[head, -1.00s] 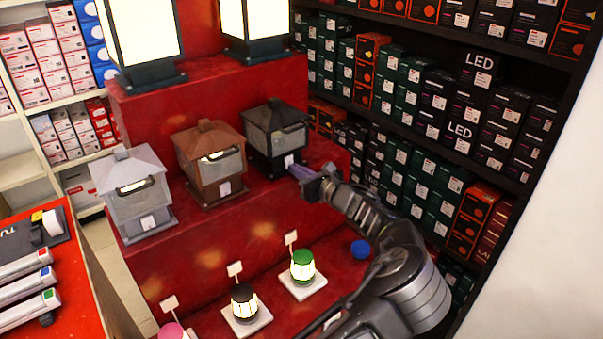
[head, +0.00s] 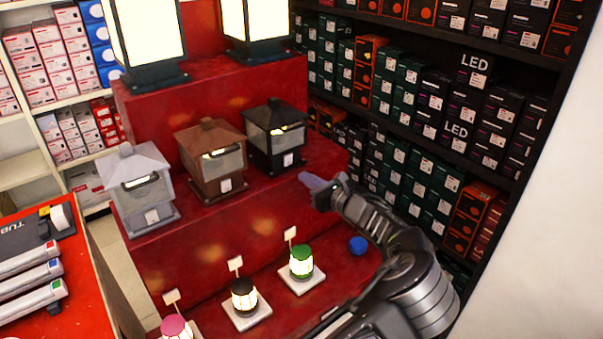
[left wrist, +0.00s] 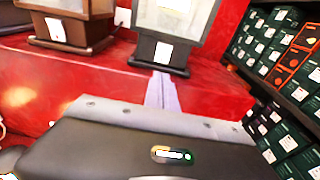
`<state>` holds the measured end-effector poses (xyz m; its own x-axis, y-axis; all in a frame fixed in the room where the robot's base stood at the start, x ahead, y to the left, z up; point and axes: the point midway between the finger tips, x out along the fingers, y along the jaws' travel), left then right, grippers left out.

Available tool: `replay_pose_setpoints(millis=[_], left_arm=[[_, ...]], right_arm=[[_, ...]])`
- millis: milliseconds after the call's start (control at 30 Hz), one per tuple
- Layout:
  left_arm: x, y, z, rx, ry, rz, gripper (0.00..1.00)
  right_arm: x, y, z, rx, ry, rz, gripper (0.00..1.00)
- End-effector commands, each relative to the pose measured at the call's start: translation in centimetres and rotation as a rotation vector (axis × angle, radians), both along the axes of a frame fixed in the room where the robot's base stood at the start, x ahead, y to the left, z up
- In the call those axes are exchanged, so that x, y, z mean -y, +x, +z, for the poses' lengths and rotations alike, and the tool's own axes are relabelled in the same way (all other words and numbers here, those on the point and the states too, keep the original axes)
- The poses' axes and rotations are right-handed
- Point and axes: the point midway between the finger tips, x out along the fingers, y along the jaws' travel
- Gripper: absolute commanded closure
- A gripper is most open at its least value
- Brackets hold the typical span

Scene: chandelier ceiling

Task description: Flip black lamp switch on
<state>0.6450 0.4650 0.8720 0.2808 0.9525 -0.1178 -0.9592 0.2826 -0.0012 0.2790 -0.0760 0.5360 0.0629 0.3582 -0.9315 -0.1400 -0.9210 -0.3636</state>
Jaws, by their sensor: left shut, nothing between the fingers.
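The black lamp (head: 272,140) stands upright at the right end of the middle red step in the head view. A bright strip shows in its upper front, and its base carries a small white plate (head: 288,159). I cannot tell whether this plate is the switch. The lamp (left wrist: 172,22) also shows in the left wrist view, its top cut off, with the white plate (left wrist: 163,53) facing me. My left gripper (head: 312,182) is shut and empty, in front and to the right of the lamp, apart from it. Its pale purple fingers (left wrist: 162,90) point at the lamp's base. My right gripper is out of view.
A brown lamp (head: 211,170) and a grey lamp (head: 135,187) stand left of the black one. Small lanterns, including a green one (head: 301,262), sit on the lower step. Shelves of boxes (head: 425,110) stand close on the right.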

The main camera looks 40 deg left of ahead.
Motion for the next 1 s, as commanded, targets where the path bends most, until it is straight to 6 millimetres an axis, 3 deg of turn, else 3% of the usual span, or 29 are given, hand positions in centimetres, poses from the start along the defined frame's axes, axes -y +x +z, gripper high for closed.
replay_pose_setpoints(millis=[200,400,1000], left_arm=[[4.9,-1.3,-0.7,0.001,-0.002,-0.005,1.0],[7.7,-2.1,-1.1,0.001,-0.001,-0.004,1.0],[8.4,-2.4,-1.1,0.001,0.0,-0.002,1.0]], right_arm=[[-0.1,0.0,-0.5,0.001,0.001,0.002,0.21],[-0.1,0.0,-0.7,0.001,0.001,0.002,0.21],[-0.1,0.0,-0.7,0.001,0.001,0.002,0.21]])
